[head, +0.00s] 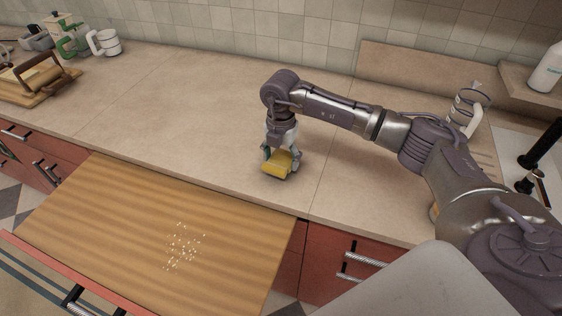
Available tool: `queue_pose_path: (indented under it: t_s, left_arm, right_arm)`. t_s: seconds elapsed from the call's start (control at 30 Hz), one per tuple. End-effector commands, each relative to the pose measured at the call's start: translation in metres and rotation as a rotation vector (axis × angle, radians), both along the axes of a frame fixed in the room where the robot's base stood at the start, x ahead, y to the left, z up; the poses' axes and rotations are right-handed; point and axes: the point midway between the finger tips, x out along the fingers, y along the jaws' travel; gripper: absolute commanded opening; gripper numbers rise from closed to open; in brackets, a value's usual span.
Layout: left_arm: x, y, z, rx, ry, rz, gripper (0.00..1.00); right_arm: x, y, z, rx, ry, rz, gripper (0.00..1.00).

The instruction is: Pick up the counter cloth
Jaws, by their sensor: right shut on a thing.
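The counter cloth (276,169) is a small yellow block-like piece at the counter's front part, right of the picture's middle line. My right gripper (282,156) points down over it and is shut on it, with a finger on either side. The cloth is at or just above the counter top; I cannot tell whether it touches. Part of the cloth is hidden by the fingers. My left gripper is not in view.
A pulled-out wooden board (120,230) with white crumbs (184,246) sits below the counter edge. Mugs (105,42) and a bread board (35,85) stand at the far left. A white bottle (547,70) stands at the right. The middle counter (180,100) is clear.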

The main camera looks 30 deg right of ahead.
Motion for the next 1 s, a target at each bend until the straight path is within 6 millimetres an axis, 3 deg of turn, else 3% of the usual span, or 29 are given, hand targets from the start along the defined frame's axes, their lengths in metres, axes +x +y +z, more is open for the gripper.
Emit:
queue_pose_path:
  t_s: [0.17,0.6,0.8,1.0]
  left_arm:
    - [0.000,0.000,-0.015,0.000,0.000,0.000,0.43]
    - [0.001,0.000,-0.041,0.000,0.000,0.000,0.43]
    - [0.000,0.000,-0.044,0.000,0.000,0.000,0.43]
    - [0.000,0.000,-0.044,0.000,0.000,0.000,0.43]
  right_arm:
    - [0.001,-0.001,0.029,-0.001,-0.006,0.001,0.38]
    - [-0.077,-0.057,0.082,-0.003,-0.002,-0.001,0.38]
    - [-0.092,-0.067,0.095,-0.001,-0.001,0.000,0.38]
    - [-0.095,-0.069,0.098,0.000,0.000,0.000,0.38]
